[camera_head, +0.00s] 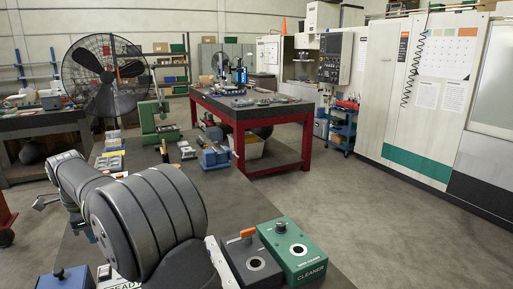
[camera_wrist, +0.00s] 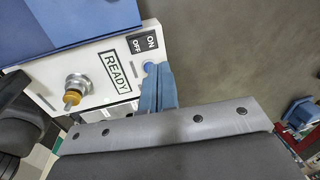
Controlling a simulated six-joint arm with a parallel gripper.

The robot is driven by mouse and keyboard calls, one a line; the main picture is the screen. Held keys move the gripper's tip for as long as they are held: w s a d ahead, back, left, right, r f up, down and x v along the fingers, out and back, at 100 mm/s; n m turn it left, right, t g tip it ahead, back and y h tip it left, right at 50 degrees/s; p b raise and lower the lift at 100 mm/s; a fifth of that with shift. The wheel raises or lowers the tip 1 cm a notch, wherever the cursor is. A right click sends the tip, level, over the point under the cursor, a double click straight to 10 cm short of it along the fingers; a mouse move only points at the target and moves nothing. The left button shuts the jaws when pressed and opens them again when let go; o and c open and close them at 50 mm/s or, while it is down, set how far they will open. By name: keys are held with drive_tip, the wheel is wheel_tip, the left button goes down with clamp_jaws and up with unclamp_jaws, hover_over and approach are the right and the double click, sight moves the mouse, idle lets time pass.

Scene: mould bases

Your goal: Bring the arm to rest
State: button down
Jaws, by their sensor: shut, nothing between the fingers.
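My gripper (camera_wrist: 158,75) shows in the wrist view as two blue-grey fingers pressed together, with nothing between them. Its tips appear beside a white panel (camera_wrist: 108,108) that carries a READY label, an ON/OFF plate (camera_wrist: 144,43) and a brass-coloured knob (camera_wrist: 72,98). A round blue part of the panel shows right by the fingertips; I cannot tell whether they touch it. In the head view my arm fills the lower left and the fingers cannot be made out. A piece of the READY panel (camera_head: 124,284) shows below the arm.
A green CLEANER box (camera_head: 305,262) and a dark box with an orange lever (camera_head: 252,262) stand right of my arm. A blue box (camera_head: 65,281) is at the bottom left. Floor at right is clear.

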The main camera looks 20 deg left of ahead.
drive_tip(key=s+d+r+n+t+y, duration=0.1)
drive_tip(key=s+d+r+n, duration=0.4)
drive_tip(key=s+r+n, duration=0.2)
drive_tip(key=shift+r+n+t, duration=0.3)
drive_tip(key=shift+r+n, duration=0.1)
drive_tip(key=shift+r, duration=0.5)
